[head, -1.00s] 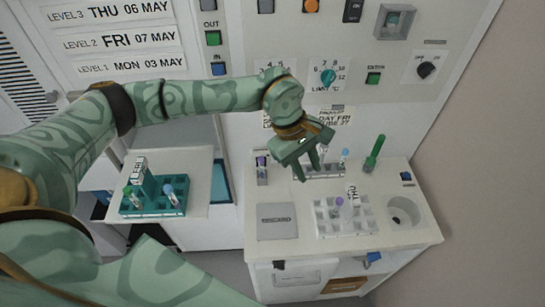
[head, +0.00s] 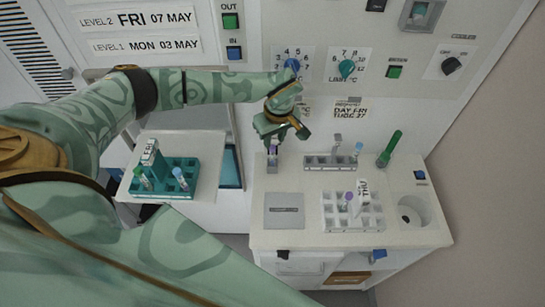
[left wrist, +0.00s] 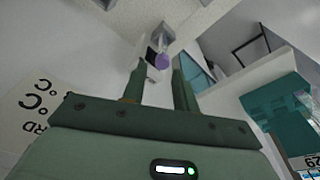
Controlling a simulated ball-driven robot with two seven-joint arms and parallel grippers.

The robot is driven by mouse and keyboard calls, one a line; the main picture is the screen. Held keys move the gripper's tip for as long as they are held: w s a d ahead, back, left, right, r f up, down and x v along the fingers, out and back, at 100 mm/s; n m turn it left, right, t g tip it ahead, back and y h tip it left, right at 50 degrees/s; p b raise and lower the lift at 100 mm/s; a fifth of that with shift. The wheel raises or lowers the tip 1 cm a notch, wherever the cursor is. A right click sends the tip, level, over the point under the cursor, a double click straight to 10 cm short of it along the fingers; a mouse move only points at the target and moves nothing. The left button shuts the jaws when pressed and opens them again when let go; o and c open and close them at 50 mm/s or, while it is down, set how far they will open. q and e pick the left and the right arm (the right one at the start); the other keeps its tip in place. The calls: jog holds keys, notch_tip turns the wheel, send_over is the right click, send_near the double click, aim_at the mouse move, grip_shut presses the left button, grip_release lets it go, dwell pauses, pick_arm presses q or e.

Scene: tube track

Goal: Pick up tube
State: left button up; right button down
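My left gripper (head: 275,138) points down at the back left of the white counter, over a purple-capped tube (head: 272,150) in a small single holder. In the left wrist view the fingers are apart, and the purple cap (left wrist: 163,61) shows just beyond and between the open fingertips (left wrist: 160,70). I cannot tell whether a finger touches it. Another purple-capped tube (head: 348,197) stands in a white rack (head: 340,223) with a THU sign. My right gripper is not in view.
A teal rack (head: 165,190) with a FRI sign and capped tubes sits on a side shelf at left. A large green tube (head: 389,149) stands at the counter's back right, near a round well (head: 410,217). A grey plate (head: 284,211) lies front left. The control panel rises behind.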

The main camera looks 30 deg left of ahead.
aim_at(273, 147)
pick_arm(q)
jog(key=f, duration=0.4)
jog(key=shift+a+f, duration=0.25)
jog(key=shift+a, duration=0.05)
jog(key=c, duration=0.6)
jog(key=shift+r, duration=0.15)
jog(key=shift+r, duration=0.3)
notch_tip(273, 147, up, 2)
jog(key=shift+r, duration=0.2)
jog(key=s+d+r, duration=0.4)
jog(key=s+r, duration=0.5)
jog(key=s, duration=0.4)
jog(key=shift+s+d+r, duration=0.15)
jog(key=shift+s+r, duration=0.1)
jog(key=shift+r, duration=0.15)
